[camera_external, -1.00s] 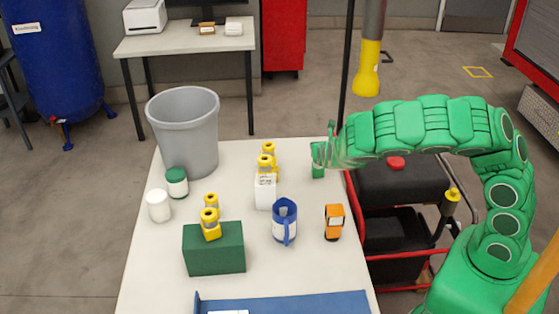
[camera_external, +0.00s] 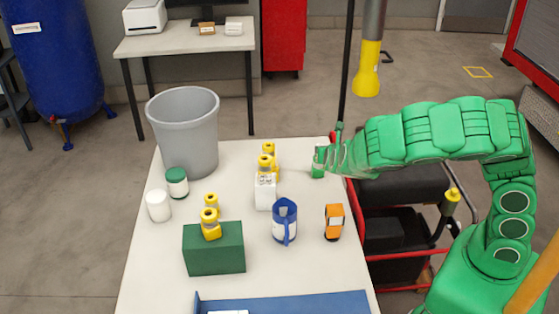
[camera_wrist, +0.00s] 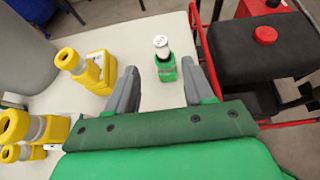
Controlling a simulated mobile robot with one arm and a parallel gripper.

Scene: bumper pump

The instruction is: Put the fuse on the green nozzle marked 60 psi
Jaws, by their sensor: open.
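In the wrist view, a small white cylinder with a dark end (camera_wrist: 161,43), which may be the fuse, stands in a small green holder (camera_wrist: 166,70). The holder also shows in the external view (camera_external: 318,166). My gripper (camera_wrist: 159,63) is open, its two grey fingers apart on either side of the holder, and holds nothing. A green block (camera_external: 213,258) with yellow nozzle-like fittings (camera_external: 210,225) stands at the front left of the table. I cannot read any 60 psi marking.
A grey bin (camera_external: 183,135) stands at the back left, near two small jars (camera_external: 177,183). A blue mug (camera_external: 285,220) and an orange object (camera_external: 334,220) stand right of the green block. A blue tray (camera_external: 290,303) lies in front. A black-and-red cart (camera_external: 385,235) is beside the table.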

